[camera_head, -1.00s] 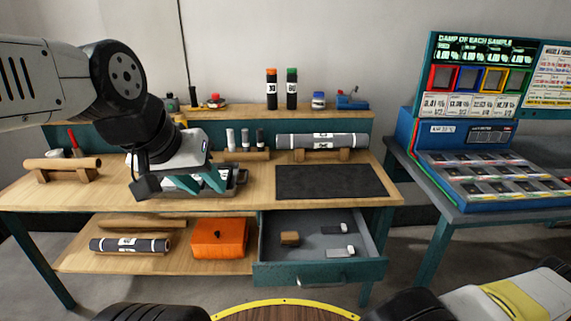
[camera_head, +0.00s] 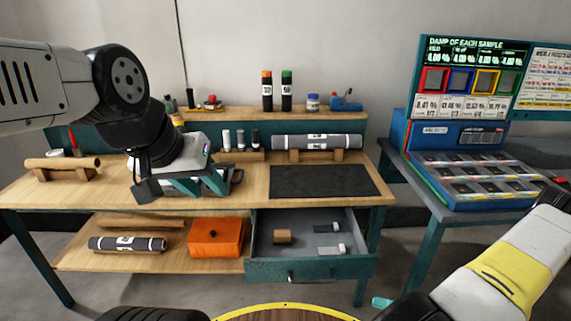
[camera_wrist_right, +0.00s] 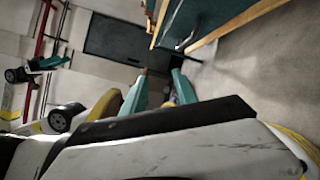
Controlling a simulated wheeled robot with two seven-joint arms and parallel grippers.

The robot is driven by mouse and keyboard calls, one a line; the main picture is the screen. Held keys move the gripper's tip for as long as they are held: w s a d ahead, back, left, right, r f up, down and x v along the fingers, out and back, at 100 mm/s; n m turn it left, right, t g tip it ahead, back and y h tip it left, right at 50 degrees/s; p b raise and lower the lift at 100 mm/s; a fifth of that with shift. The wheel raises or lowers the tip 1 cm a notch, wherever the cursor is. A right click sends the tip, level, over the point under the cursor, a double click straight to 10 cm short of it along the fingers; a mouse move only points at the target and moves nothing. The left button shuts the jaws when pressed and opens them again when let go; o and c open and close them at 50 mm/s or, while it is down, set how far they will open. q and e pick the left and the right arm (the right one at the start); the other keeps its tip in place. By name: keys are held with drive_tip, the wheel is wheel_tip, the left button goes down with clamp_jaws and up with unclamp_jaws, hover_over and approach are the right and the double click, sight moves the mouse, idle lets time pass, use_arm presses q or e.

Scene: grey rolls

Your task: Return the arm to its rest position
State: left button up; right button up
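One teal fingertip of the right gripper (camera_head: 381,302) shows near the bottom; the rest is hidden by the arm. In the right wrist view, the right gripper (camera_wrist_right: 158,85) has its teal fingers apart, with no object clearly between them.
An open drawer (camera_head: 312,268) juts from the workbench (camera_head: 60,196) and holds small blocks. A grey roll (camera_head: 316,142) lies on wooden supports behind a dark mat (camera_head: 325,181). A blue sample station (camera_head: 440,160) stands on the right table. Bare floor lies between.

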drive_tip(key=w+a+r+n+g+h, duration=0.2)
drive_tip(key=a+r+n+g+h, duration=0.15)
drive_tip(key=r+n, duration=0.65)
drive_tip(key=w+a+r+n+g+h, duration=0.15)
drive_tip(key=r+n+g+h, duration=0.3)
drive_tip(key=r+n, duration=0.55)
drive_tip(key=s+a+r+n+t+h, duration=0.3)
drive_tip(key=r+n, duration=0.4)
drive_tip(key=r, duration=0.3)
drive_tip(key=s+a+r+n+t+h, duration=0.3)
drive_tip(key=a+r+n+t, duration=0.1)
drive_tip(key=r+n, duration=0.4)
drive_tip(key=shift+r, duration=0.85)
